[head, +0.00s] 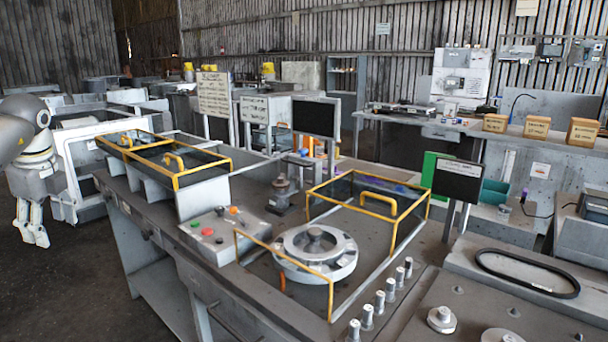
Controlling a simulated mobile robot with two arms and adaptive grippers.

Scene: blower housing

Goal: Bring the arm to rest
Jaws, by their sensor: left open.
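My left arm comes in from the left edge and bends down. Its gripper (40,243) hangs with the fingers pointing down, left of the long grey workbench (130,205) and apart from it. The fingers are open and hold nothing. My right gripper is not in view. A round grey blower housing (335,268) with a central hub (315,238) lies inside a yellow-edged guard (333,311) on the bench.
A control box (212,250) with red and green buttons stands at the bench's front edge. Several metal pins (381,302) line the right side, near a black ring gasket (527,272). A white-framed cart (62,160) stands behind my gripper. Dark floor (70,290) lies free below it.

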